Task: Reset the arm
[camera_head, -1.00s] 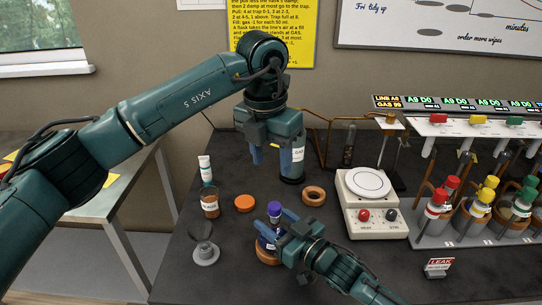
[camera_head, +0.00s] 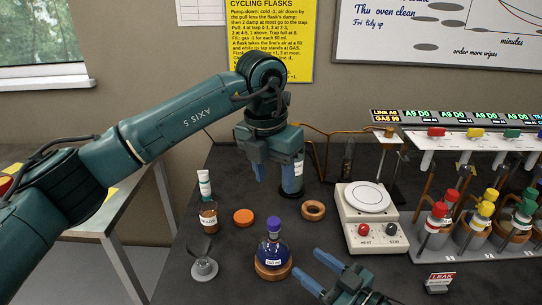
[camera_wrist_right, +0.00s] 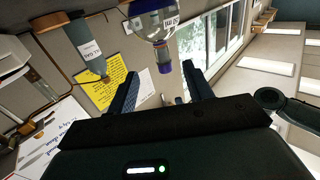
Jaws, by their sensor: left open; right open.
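My left gripper (camera_head: 278,170) hangs from the raised left arm at the back of the dark bench, open, close to the blue gas cylinder (camera_head: 292,183). I cannot tell whether it touches the cylinder. My right gripper (camera_head: 317,271) is open and empty at the front, to the right of the round flask (camera_head: 272,252) and apart from it. The flask has blue contents and a purple cap, and stands upright on a cork ring (camera_head: 273,271). In the right wrist view the flask (camera_wrist_right: 156,22) shows beyond the open right fingers (camera_wrist_right: 160,72).
A hotplate (camera_head: 368,212) stands right of centre, with a rack of capped flasks (camera_head: 484,215) further right. An empty cork ring (camera_head: 313,210), orange disc (camera_head: 243,216), brown jar (camera_head: 208,216), white tube (camera_head: 204,184) and grey stand (camera_head: 204,268) are nearby. A leak sign (camera_head: 439,282) stands front right.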

